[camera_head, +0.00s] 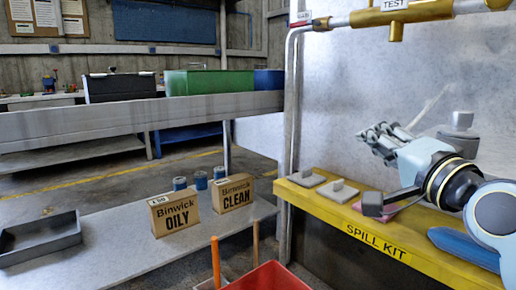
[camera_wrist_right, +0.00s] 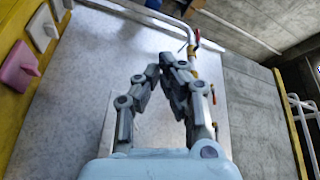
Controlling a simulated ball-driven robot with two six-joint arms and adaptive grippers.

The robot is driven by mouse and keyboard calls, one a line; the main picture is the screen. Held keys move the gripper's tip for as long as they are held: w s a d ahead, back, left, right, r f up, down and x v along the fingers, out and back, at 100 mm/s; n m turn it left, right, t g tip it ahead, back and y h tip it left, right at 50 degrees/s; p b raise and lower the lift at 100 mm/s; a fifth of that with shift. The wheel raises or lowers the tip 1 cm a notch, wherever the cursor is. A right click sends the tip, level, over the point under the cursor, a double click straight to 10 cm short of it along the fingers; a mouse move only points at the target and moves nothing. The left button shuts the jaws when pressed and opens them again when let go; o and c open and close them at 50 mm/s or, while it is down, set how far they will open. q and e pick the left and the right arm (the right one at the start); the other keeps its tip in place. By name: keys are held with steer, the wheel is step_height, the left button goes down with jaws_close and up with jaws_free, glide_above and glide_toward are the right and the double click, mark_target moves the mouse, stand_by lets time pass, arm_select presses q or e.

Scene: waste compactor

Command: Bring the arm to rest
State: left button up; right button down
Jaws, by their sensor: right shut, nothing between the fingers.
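My right gripper (camera_head: 378,135) is raised in front of the pale metal panel at the right of the head view, above the yellow ledge. Its arm comes in from the right edge. In the right wrist view the fingers (camera_wrist_right: 170,62) meet at their tips, shut and empty. They touch nothing that I can see. My left gripper is in neither view.
The yellow spill kit ledge (camera_head: 412,262) holds grey pads (camera_head: 338,191) and a pink one (camera_wrist_right: 19,67). Wooden OILY (camera_head: 174,213) and CLEAN (camera_head: 233,193) blocks, a grey tray (camera_head: 40,240) and a red bin (camera_head: 270,277) are to the left. A brass pipe (camera_head: 400,14) runs overhead.

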steer(key=s+d+f+n+g+h, duration=0.2)
steer(key=s+f+n+g, duration=0.3)
steer(key=s+f, duration=0.65)
steer(key=s+d+f+n+g+h, duration=0.15)
steer(key=s+f+n+g, duration=0.25)
steer(key=s+f+g, duration=0.5)
steer(key=s+d+f+n+g+h, duration=0.1)
steer(key=s+d+f, duration=0.15)
steer(key=s, duration=0.45)
steer(key=s+d+f+n+g+h, duration=0.1)
steer(key=s+f, duration=0.3)
steer(key=s, duration=0.3)
steer(key=s+d+f+g+p, duration=0.1)
steer(key=s+d+f+p, duration=0.1)
steer(key=f, duration=0.9)
steer(key=s+d+f+g+p, duration=0.1)
steer(key=s+f+p, duration=0.15)
steer(key=f, duration=0.75)
steer(key=s+f+p, duration=0.2)
steer(key=s+f, duration=0.3)
steer(key=s, duration=0.3)
steer(key=s+d+f+p, duration=0.1)
steer(key=s+f+p, duration=0.1)
steer(key=s+f, duration=0.3)
steer(key=s, duration=0.3)
steer(key=shift+s, duration=0.2)
